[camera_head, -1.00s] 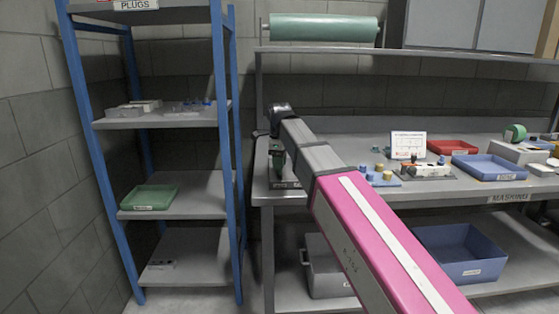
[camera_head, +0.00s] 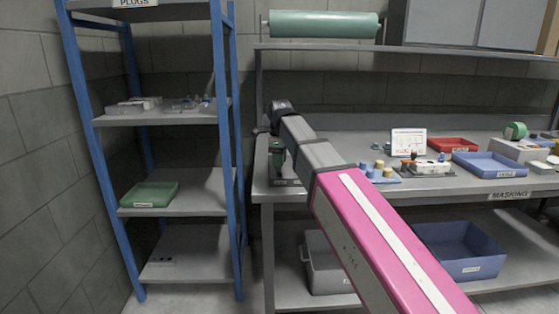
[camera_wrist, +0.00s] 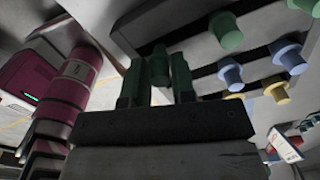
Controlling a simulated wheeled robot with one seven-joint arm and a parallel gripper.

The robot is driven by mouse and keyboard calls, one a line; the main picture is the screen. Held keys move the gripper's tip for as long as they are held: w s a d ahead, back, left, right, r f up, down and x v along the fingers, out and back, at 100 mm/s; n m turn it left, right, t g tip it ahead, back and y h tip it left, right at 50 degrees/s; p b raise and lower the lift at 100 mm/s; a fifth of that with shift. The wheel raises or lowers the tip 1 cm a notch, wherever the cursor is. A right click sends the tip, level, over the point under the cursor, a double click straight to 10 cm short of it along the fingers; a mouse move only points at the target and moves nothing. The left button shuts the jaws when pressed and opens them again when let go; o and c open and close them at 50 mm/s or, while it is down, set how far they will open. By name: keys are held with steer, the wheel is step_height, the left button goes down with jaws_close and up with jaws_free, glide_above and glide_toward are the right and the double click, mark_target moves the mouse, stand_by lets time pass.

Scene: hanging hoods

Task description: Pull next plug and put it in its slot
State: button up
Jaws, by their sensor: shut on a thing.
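My gripper (camera_wrist: 157,82) has two dark green fingers. They are shut on a small green plug (camera_wrist: 158,65), whose rounded end shows between them. In the wrist view several plugs stand in a pale slotted panel at the upper right: a green plug (camera_wrist: 226,31), blue plugs such as this one (camera_wrist: 289,57) and yellow plugs such as this one (camera_wrist: 277,91). The held plug shows close to the panel; I cannot tell whether it touches it. In the head view my gripper (camera_head: 277,157) points down at the left end of the bench, with the held plug too small to make out.
The bench (camera_head: 340,150) bears a blue board with pegs (camera_head: 383,172), a white card (camera_head: 408,142), a red tray (camera_head: 452,145) and a blue tray (camera_head: 492,164). A blue-framed shelf (camera_head: 215,205) on the left holds a green tray (camera_head: 150,194). A blue bin (camera_head: 460,250) stands below the bench.

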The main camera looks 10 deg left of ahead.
steer(key=shift+f, duration=0.9)
stand_by(0.5)
steer(key=o, duration=1)
